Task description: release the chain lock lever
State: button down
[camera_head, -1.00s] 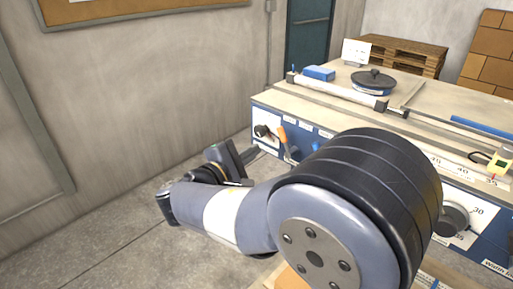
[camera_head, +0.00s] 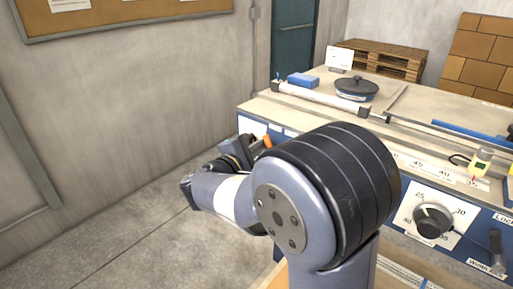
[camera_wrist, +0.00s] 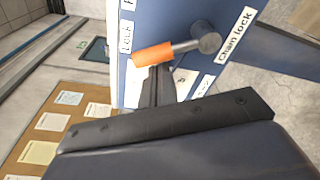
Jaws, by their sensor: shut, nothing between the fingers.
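The chain lock lever has an orange grip (camera_wrist: 152,54) and a grey metal pivot (camera_wrist: 206,41) on the blue front panel (camera_wrist: 180,15) in the wrist view. The words "Chain lock" (camera_wrist: 236,34) stand beside the pivot. A "Lock" label (camera_wrist: 126,38) lies near the grip's free end. My gripper (camera_wrist: 158,72) is shut and empty, its dark fingertips right beside the orange grip; whether they touch it I cannot tell. In the head view only a bit of the orange grip (camera_head: 267,141) shows, past my arm, which hides most of the panel there.
The machine's bench top (camera_head: 300,108) carries a black-lidded round part (camera_head: 356,88), a blue block (camera_head: 303,80) and a long rail. A round dial (camera_head: 433,221) and another lever (camera_head: 497,250) are at the front right. The floor left of the machine is clear.

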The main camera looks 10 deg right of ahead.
jog(key=shift+s+d+r+m+b, duration=0.2)
jog(key=shift+m+b, duration=0.7)
jog(key=shift+b, duration=1.15)
jog(key=m+b, duration=0.1)
jog(key=b, duration=0.2)
jog(key=s+m+b, duration=0.1)
jog(key=b, duration=0.2)
jog(key=d+m+b, duration=0.1)
jog(key=m+b, duration=0.1)
jog(key=b, duration=0.1)
jog(key=shift+s+r+t, duration=0.2)
jog(key=shift+s+t, duration=0.1)
jog(key=shift+t, duration=0.1)
jog(key=m+b, duration=0.1)
jog(key=b, duration=0.2)
jog(key=s+d+m+b, duration=0.1)
jog(key=m+b, duration=0.1)
jog(key=b, duration=0.1)
jog(key=s+m+h+b, duration=0.1)
jog(key=m+b, duration=0.1)
jog(key=b, duration=0.1)
jog(key=shift+d+r+b, duration=0.3)
jog(key=shift+r, duration=0.05)
jog(key=shift+s+d+r+m+b, duration=0.2)
jog(key=shift+s+m+b, duration=0.15)
jog(key=shift+m+b, duration=0.6)
